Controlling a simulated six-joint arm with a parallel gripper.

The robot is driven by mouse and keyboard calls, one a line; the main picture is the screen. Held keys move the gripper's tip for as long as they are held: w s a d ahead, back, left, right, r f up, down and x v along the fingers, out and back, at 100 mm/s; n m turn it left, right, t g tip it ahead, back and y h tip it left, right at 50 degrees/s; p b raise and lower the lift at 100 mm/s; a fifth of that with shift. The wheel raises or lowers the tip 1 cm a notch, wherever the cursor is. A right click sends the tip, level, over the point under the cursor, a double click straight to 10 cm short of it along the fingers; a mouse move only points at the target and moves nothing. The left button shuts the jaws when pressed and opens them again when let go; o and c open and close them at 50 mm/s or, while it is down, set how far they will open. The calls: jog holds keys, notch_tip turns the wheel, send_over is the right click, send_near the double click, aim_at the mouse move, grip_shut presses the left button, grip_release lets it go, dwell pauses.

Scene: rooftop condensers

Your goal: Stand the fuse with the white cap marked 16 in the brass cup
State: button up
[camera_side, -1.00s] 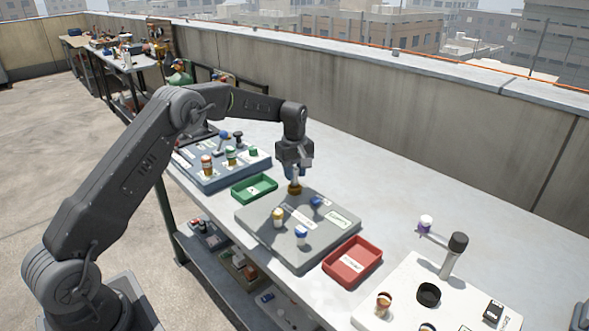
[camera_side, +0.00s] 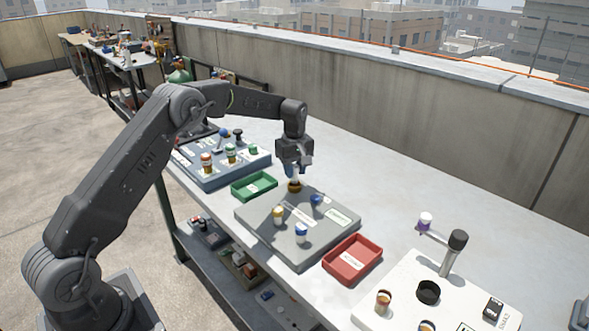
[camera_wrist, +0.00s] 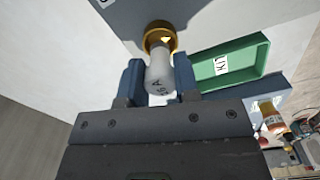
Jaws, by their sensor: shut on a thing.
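My gripper (camera_wrist: 160,75) is shut on a white fuse (camera_wrist: 158,74), with a finger on each side of it. Dark marks on its white cap include an A and what looks like a 6; the full marking is not clear. The brass cup (camera_wrist: 160,33) is just beyond the fuse in the wrist view, and the fuse's far end overlaps its opening. In the side view the brass cup (camera_side: 294,187) stands on the grey board (camera_side: 270,240), directly under my gripper (camera_side: 295,172). I cannot tell how deep the fuse sits in it.
A yellow-topped piece (camera_side: 278,213) and blue-topped pieces (camera_side: 301,231) stand on the same board. A green tray (camera_side: 240,190) lies to the left and a red tray (camera_side: 340,270) to the right. A blue-grey board (camera_side: 200,178) with several fuses stands behind.

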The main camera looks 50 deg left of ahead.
jog(key=shift+f, duration=1.25)
dwell(0.7)
jog(key=o, duration=1)
notch_tip(320, 180, up, 12)
jog(key=shift+r, duration=0.95)
